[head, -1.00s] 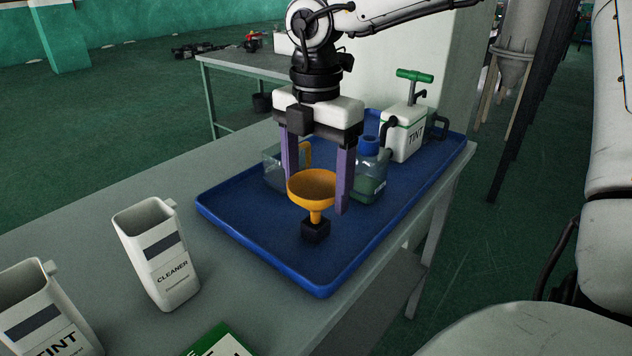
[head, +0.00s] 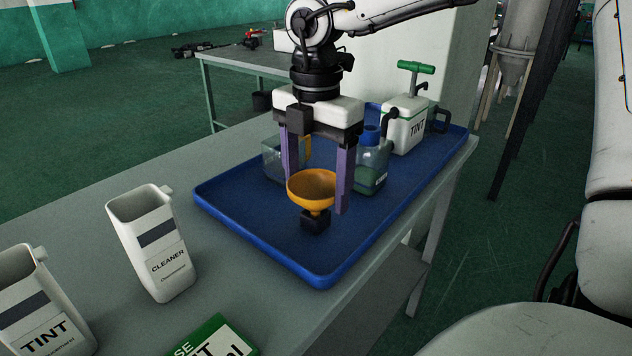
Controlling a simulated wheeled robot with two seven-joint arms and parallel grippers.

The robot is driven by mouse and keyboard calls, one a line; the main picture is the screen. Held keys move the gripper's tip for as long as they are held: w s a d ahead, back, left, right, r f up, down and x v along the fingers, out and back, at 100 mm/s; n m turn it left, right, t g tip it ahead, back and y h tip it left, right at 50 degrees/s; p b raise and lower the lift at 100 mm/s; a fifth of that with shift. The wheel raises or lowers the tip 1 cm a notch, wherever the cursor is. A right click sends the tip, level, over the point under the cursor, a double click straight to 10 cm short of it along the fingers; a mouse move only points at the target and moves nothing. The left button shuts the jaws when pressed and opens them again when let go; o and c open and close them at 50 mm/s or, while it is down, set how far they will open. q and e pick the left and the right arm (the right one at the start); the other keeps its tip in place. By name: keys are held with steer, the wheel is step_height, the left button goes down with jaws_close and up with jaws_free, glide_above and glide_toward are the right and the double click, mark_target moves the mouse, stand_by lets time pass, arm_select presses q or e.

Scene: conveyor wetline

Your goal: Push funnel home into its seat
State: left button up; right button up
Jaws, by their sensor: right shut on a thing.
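The orange funnel (head: 313,186) is upright, its wide bowl on top. My right gripper (head: 318,193), with two purple fingers, points straight down and is shut on the funnel's bowl. The funnel is above a small black block (head: 315,221), its seat, on the blue tray. A short piece of the orange spout shows between bowl and block. The bowl hides the top of the block partly, so I cannot tell how deep the spout sits. My left gripper is not in view.
White CLEANER (head: 152,245) and TINT (head: 38,310) jugs and a green-and-white box (head: 217,338) stand on the grey table.

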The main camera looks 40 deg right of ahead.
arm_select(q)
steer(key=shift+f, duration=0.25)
arm_select(e)
steer(key=shift+f, duration=0.25)
steer(key=o, duration=1.4)
steer(key=shift+c, duration=0.2)
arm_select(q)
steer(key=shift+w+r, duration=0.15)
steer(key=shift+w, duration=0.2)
